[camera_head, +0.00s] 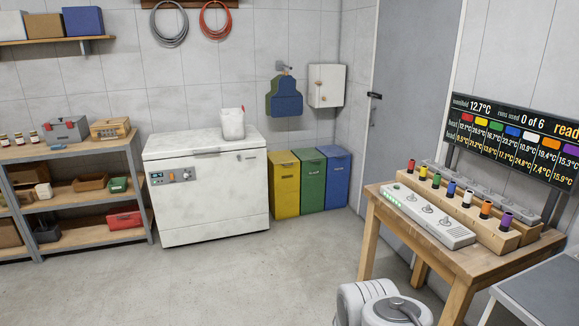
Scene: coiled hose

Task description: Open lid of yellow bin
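The yellow bin (285,188) stands on the floor against the back wall, just right of the white chest freezer. Its lid (282,158) looks shut. A green bin (311,182) and a blue bin (336,180) stand close beside it on its right. A white and grey rounded part at the bottom edge looks like part of my own body. My gripper is not clearly seen in this view, so its fingers cannot be judged.
The white chest freezer (208,200) stands left of the bins, with a white container (232,124) on top. A wooden table (458,262) with a control box (427,215) and coloured bobbins is at right. The floor (255,275) before the bins is clear.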

